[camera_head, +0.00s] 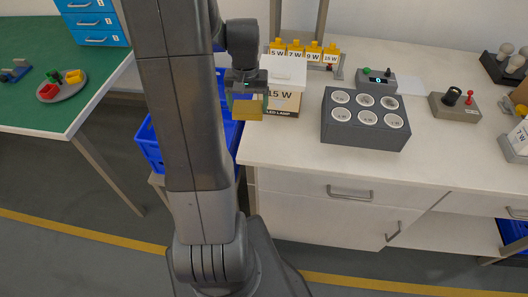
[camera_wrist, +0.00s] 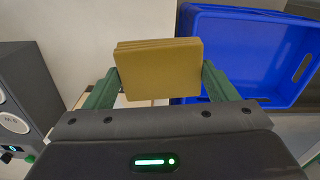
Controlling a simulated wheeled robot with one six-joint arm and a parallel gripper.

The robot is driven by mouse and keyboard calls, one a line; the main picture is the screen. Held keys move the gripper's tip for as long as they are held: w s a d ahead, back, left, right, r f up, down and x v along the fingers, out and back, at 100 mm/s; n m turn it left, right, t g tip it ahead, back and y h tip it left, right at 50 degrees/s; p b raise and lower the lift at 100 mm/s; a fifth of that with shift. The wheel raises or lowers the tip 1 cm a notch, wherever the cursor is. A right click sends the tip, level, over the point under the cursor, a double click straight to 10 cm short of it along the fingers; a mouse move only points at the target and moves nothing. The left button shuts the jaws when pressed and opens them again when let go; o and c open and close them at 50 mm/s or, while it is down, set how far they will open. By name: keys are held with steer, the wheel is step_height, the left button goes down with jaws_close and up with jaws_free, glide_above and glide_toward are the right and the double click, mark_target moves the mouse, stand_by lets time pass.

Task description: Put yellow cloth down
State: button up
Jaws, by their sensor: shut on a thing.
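The yellow cloth (camera_wrist: 158,70) is a folded, mustard-coloured pad. My gripper (camera_wrist: 160,88) is shut on it, with a green finger at each side of it in the wrist view.
A blue crate (camera_wrist: 245,55) stands beside the bench; it also shows in the head view (camera_head: 150,150), partly behind my arm. The LED lamp box (camera_head: 284,103) and a grey socket block (camera_head: 365,137) stand on the white workbench (camera_head: 290,157). The bench front is clear.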

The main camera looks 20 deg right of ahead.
steer(key=m+b, duration=0.1)
steer(key=b, duration=0.1)
glide_above(266, 142)
step_height(266, 142, down, 9)
steer(key=shift+w+f, duration=0.1)
steer(key=shift+f, duration=0.05)
steer(key=shift+f, duration=0.1)
steer(key=shift+f+b, duration=0.15)
steer(key=shift+b, duration=0.15)
steer(key=o, duration=0.9)
step_height(266, 142, up, 13)
steer(key=shift+f+p, duration=0.2)
steer(key=shift+p, duration=0.4)
